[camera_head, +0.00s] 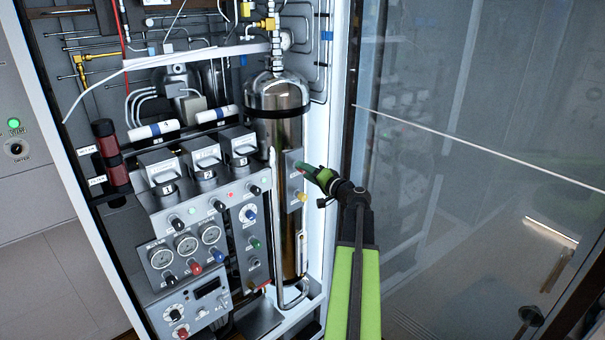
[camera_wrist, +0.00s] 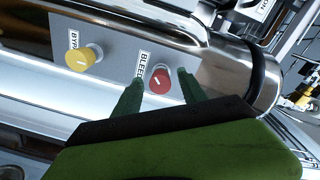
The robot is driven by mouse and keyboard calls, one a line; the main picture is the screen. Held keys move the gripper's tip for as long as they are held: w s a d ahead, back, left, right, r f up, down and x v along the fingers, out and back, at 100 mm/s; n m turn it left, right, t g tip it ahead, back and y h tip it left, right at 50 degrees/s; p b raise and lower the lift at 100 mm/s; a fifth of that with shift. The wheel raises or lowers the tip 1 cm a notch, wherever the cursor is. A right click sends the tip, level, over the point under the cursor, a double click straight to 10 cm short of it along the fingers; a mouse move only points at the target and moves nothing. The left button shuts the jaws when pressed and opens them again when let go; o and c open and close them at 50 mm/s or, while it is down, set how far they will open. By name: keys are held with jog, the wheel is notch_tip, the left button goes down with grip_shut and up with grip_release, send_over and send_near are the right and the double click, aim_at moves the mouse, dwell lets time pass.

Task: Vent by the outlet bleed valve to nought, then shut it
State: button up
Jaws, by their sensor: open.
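The bleed valve is a red knob (camera_wrist: 160,80) beside a label whose visible part reads "BLEE", on a grey plate in the wrist view. My gripper (camera_wrist: 160,88) is open, with one green finger on each side of the red knob. I cannot tell whether the fingers touch it. In the head view my gripper (camera_head: 304,169) is at the upper part of the grey plate on the metal cylinder, and it hides most of the red knob.
A yellow knob (camera_wrist: 84,58) labelled "BYP..." is on the same plate; it also shows in the head view (camera_head: 301,197). The shiny cylinder (camera_head: 277,97) stands behind. Several coloured knobs are on the left panels. A glass door (camera_head: 480,130) is on the right.

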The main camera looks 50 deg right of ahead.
jog(key=s+a, duration=0.1)
jog(key=s, duration=1.6)
jog(key=shift+a+r, duration=0.3)
jog(key=shift+a, duration=0.1)
jog(key=shift+w, duration=0.1)
jog(key=w+a+f+n+g+y, duration=0.25)
jog(key=w+a+f, duration=0.25)
jog(key=a, duration=0.5)
jog(key=w+a+f+n+g+y, duration=0.25)
jog(key=w+a+f, duration=0.2)
jog(key=a, duration=0.55)
jog(key=w+a+f+n+g+y, duration=0.2)
jog(key=w+a+f+g, duration=0.3)
jog(key=a, duration=0.5)
jog(key=s+a+f+n+g+h, duration=0.1)
jog(key=a+f+n+g, duration=0.1)
jog(key=a, duration=0.6)
jog(key=s+a+f+n+g+h, duration=0.1)
jog(key=a+f+n+g+h, duration=0.1)
jog(key=a, duration=0.6)
jog(key=s+a+f+n+g+h, duration=0.2)
jog(key=a+f+g, duration=0.1)
jog(key=a, duration=0.5)
jog(key=shift+a+f+g, duration=0.25)
jog(key=shift+f+g, duration=0.05)
jog(key=shift+f, duration=0.45)
jog(key=shift+w, duration=0.1)
